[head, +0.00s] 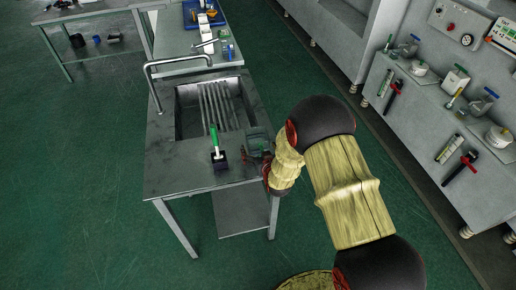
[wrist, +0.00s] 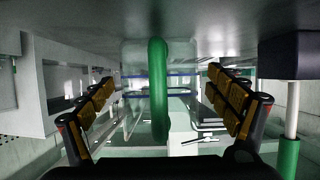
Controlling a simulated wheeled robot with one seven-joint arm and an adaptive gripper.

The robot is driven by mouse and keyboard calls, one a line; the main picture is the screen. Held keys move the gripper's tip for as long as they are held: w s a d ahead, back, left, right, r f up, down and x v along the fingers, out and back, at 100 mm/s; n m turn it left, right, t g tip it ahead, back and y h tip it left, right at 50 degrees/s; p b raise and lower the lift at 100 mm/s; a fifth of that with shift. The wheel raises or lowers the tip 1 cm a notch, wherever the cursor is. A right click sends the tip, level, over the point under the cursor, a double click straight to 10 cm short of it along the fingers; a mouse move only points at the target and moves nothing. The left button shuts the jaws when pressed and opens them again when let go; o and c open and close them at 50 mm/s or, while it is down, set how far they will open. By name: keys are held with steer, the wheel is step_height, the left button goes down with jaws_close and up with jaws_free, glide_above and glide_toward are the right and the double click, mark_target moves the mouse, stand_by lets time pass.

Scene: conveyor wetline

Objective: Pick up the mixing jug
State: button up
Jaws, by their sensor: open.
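The mixing jug, clear with a green handle, stands on the steel sink table; its green handle (wrist: 158,95) is in the middle of the wrist view, which looks upside down. In the head view the jug (head: 257,138) is at the table's right edge, partly hidden by my arm. My gripper (wrist: 161,76) is open, with one finger on each side of the handle in the picture. I see no contact, and cannot tell how deep the handle is between the fingers. In the head view my gripper (head: 266,165) is low beside the jug, mostly hidden by my wrist.
A brush (head: 217,150) with a green handle and black block stands left of the jug; its block (wrist: 290,55) shows in the wrist view. A sink (head: 208,105) with a bent tap (head: 160,70) lies behind.

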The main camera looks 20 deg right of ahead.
steer(key=shift+x, duration=0.95)
steer(key=c, duration=1.3)
